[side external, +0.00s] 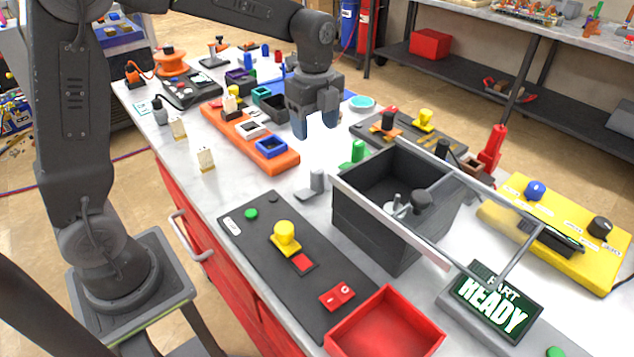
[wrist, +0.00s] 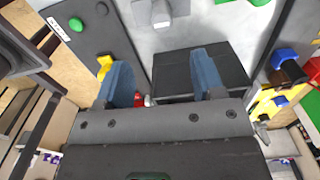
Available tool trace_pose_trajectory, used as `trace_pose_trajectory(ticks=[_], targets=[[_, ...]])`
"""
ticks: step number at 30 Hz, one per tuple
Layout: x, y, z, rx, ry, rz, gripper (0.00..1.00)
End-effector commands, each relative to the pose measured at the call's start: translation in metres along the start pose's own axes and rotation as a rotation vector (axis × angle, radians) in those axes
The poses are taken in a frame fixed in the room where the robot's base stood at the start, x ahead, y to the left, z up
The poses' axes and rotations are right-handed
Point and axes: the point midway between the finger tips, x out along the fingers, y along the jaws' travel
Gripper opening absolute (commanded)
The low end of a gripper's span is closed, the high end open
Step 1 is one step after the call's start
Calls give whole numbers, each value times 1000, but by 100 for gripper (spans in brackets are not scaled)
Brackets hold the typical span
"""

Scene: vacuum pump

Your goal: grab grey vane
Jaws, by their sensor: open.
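My gripper (side external: 316,128) is open and empty, pointing down above the table. In the wrist view its two blue fingers (wrist: 163,82) stand wide apart. A small light-grey upright piece (side external: 317,182) stands on the table left of the dark open box, below my gripper in the side view. I cannot tell for sure that it is the grey vane. A grey piece (wrist: 160,12) also shows at the top of the wrist view, beyond the fingertips, and is partly cut off.
The dark open box (side external: 360,222) stands right of the grey piece, with a metal bar frame over it. A black control panel (side external: 268,245), a red tray (side external: 408,312) and a READY display (side external: 495,302) lie nearer. An orange tray (side external: 232,127) and a green piece (side external: 358,151) are close by.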

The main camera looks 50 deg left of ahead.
Motion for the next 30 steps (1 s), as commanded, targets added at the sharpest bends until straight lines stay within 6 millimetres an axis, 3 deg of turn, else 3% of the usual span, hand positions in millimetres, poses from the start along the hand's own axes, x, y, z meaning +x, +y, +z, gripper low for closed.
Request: trace_pose_trajectory(ticks=[9,17,25,30], targets=[[60,1,0,-2,0,4,62],[79,1,0,-3,0,1,62],[117,-1,-1,-3,0,2,62],[126,-2,-1,-4,-1,-1,62]])
